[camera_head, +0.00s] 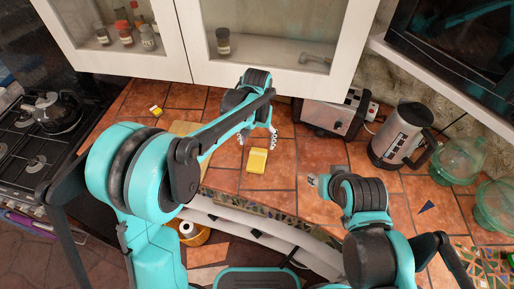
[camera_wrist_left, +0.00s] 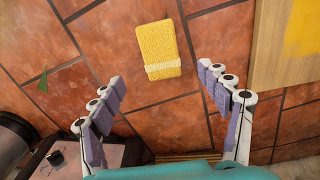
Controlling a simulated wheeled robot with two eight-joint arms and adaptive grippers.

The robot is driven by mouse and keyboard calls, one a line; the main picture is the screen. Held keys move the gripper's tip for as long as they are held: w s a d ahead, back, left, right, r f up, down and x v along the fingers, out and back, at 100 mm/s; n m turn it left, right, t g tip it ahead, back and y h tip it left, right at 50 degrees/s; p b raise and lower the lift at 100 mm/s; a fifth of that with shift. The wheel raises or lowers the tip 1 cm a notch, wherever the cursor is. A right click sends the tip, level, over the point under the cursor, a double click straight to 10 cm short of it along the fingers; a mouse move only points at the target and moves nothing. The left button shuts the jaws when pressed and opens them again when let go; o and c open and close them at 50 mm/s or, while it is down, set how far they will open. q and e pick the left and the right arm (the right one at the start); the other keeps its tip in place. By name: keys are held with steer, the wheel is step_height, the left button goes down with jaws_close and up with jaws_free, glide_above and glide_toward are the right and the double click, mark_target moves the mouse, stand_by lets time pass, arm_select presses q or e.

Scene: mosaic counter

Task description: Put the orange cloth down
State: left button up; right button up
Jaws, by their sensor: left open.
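I see no plainly orange cloth. A yellow sponge-like block (camera_head: 257,161) with a paler band lies flat on the tiled counter; it also shows in the left wrist view (camera_wrist_left: 162,48). My left gripper (camera_head: 257,137) is open and empty above the counter, its fingers spread on either side of the block's line and apart from it. A flat yellow-orange patch (camera_wrist_left: 303,28) lies on a wooden board at the wrist view's right edge; I cannot tell whether it is cloth. My right gripper (camera_head: 318,182) is mostly hidden by its own arm.
The wooden board (camera_head: 183,128) is partly behind my left arm. A toaster (camera_head: 332,110), a steel kettle (camera_head: 401,136) and green glass jars (camera_head: 458,160) stand to the right. A stove (camera_head: 40,125) is at left. Tiles around the yellow block are clear.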

arm_select(q)
steer(key=s+a+r+n+t, duration=0.1)
steer(key=s+a+r+t, duration=0.2)
steer(key=s+a+r, duration=0.5)
steer(key=s+a+n+t, duration=0.1)
steer(key=s+a+t, duration=0.3)
steer(key=s+a, duration=0.5)
steer(key=shift+s+a, duration=0.4)
steer(key=shift+s, duration=0.35)
steer(key=shift+f, duration=0.1)
step_height(320, 180, down, 7)
steer(key=b, duration=0.6)
steer(key=shift+b, duration=0.3)
